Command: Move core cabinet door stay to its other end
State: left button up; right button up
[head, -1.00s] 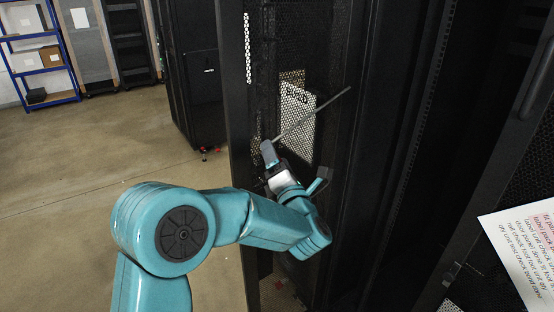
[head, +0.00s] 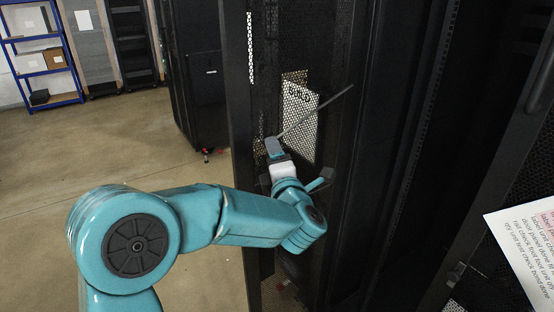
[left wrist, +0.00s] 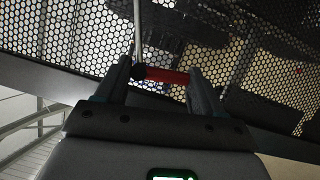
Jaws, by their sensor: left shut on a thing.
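The door stay (head: 316,111) is a thin grey rod in the head view. It slants up and right from my left gripper, in front of the cabinet's perforated door. My left gripper (head: 273,148) is at the rod's lower left end. In the left wrist view my left gripper (left wrist: 160,80) has a red grip with a dark end (left wrist: 162,75) between its fingers, and the grey rod (left wrist: 137,30) rises from its left end. The core cabinet's mesh door (left wrist: 80,40) fills the upper part of that view. My right gripper does not show.
A white sign (head: 299,122) shows at the perforated door, behind the rod. A printed sheet (head: 525,250) is at the right. Another black cabinet (head: 193,85) stands behind to the left, with a blue shelf (head: 40,70) farther off. The floor at left is clear.

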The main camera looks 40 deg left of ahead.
pick_arm(q)
jog(key=shift+s+f+m+g+h+p, duration=0.15)
jog(key=shift+m+h+p, duration=0.1)
jog(key=shift+m, duration=0.2)
jog(key=shift+s+f+m+g+h+p, duration=0.15)
jog(key=shift+m+p, duration=0.1)
jog(key=shift+m, duration=0.2)
jog(key=m+p, duration=0.1)
jog(key=m+g+p, duration=0.1)
jog(key=p, duration=0.1)
jog(key=m+h+p, duration=0.1)
jog(key=shift+s+a+r+m, duration=0.15)
jog(key=shift+s+r+m, duration=0.2)
jog(key=shift+m, duration=0.05)
jog(key=p, duration=0.1)
jog(key=m+g+p, duration=0.1)
jog(key=shift+s+a+m+p, duration=0.1)
jog(key=shift+s+m+p, duration=0.1)
jog(key=shift+m+p, duration=0.15)
jog(key=shift+f+g+p, duration=0.1)
jog(key=shift+g+p, duration=0.2)
jog(key=shift+p, duration=0.05)
jog(key=shift+s, duration=0.1)
jog(key=o, duration=0.9)
jog(key=shift+a, duration=0.25)
jog(key=shift+d+r, duration=0.15)
jog(key=shift+r, duration=0.05)
